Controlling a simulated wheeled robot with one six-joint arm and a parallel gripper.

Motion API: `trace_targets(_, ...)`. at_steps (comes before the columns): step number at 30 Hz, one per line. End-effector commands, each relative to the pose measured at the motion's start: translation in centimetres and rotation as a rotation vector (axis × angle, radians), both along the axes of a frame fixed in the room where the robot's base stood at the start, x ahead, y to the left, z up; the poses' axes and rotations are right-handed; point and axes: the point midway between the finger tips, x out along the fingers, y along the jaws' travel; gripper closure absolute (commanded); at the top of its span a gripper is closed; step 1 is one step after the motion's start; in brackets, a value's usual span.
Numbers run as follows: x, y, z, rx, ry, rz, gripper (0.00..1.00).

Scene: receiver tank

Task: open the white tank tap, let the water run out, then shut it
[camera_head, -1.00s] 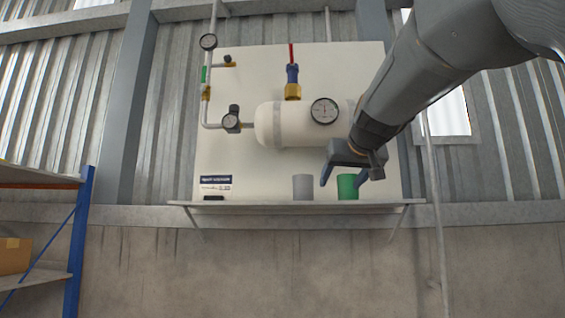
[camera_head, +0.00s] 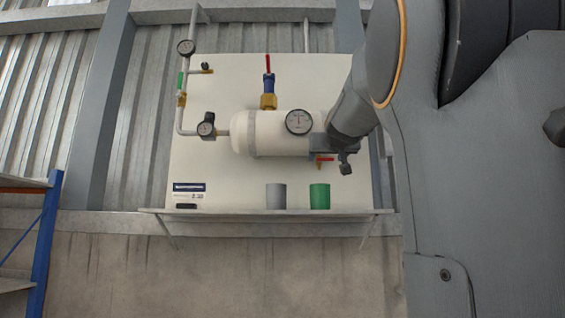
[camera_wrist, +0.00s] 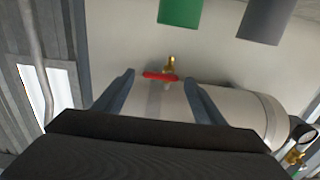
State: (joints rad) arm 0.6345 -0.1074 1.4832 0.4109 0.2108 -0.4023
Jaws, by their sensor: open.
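The white tank (camera_head: 240,134) lies horizontally on a pale panel, with a round gauge (camera_head: 299,122) on its front. Its tap, brass with a red lever (camera_head: 325,159), hangs under its right part; the tap also shows in the wrist view (camera_wrist: 160,76), with the lever crosswise. My gripper (camera_head: 331,164) is at the tank's lower right, close to the tap. In the wrist view my gripper (camera_wrist: 160,82) is open, with the lever between the two fingers in the picture. I cannot tell whether it touches them. No water is visible.
A grey cup (camera_head: 276,196) and a green cup (camera_head: 320,196) stand on the shelf (camera_head: 230,211) below the tank. Pipes with gauges (camera_head: 206,128) run at the left. A red-handled valve (camera_head: 268,80) is above the tank. A blue rack (camera_head: 46,240) stands far left.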

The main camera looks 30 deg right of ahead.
Motion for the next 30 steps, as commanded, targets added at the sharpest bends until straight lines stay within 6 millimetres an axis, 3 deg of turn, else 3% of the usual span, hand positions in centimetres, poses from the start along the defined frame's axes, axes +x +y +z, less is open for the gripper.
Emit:
trace_targets(8, 0.18, -0.07, -0.07, 0.001, 0.001, 0.000, 0.36)
trace_targets(16, 0.17, -0.07, -0.08, 0.001, 0.001, 0.001, 0.77)
trace_targets(30, 0.14, -0.10, -0.30, 0.108, -0.064, 0.001, 0.77)
